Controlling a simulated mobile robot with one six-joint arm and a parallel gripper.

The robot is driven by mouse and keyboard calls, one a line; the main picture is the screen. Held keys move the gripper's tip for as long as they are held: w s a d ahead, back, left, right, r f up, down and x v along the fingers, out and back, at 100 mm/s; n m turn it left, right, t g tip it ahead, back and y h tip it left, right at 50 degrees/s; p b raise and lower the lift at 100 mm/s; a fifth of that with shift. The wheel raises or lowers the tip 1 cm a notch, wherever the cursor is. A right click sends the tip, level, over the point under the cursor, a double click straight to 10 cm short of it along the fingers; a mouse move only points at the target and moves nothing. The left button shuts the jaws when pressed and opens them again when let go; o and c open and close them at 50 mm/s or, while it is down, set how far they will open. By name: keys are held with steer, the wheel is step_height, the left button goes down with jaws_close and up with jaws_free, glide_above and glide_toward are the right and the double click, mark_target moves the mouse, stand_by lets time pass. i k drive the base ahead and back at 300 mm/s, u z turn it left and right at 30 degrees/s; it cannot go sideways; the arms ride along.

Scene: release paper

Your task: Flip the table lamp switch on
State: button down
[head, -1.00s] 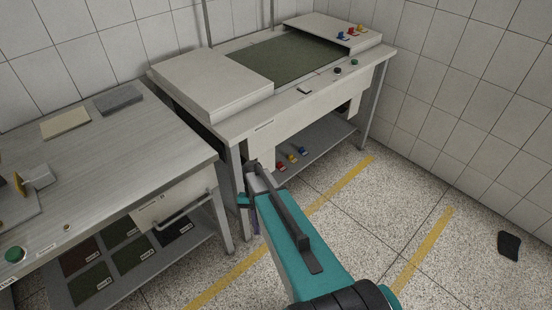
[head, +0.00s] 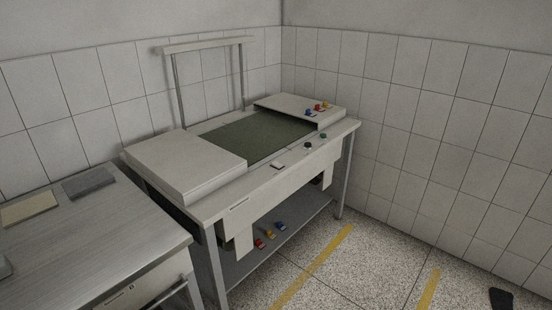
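A work table (head: 222,207) with a dark green panel (head: 240,137) set in its top stands in the corner. Above its back edge a flat lamp bar (head: 205,45) rests on two thin posts. On the table's front edge are a small pale switch with a dark rim (head: 277,166), a dark knob (head: 308,145) and a green button (head: 323,135). I cannot tell which of these works the lamp, nor the switch's position. No glow shows on the lamp bar. My gripper is out of view.
Coloured knobs sit on the raised right box (head: 290,105) and more coloured parts on the lower shelf (head: 285,240). Open floor (head: 375,265) lies right, with a black object (head: 501,299).

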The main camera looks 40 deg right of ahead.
mark_target(275, 164)
steer(key=z, duration=0.05)
steer(key=k, duration=1.35)
steer(key=z, duration=0.3)
steer(key=i, duration=1.7)
steer(key=u, duration=0.25)
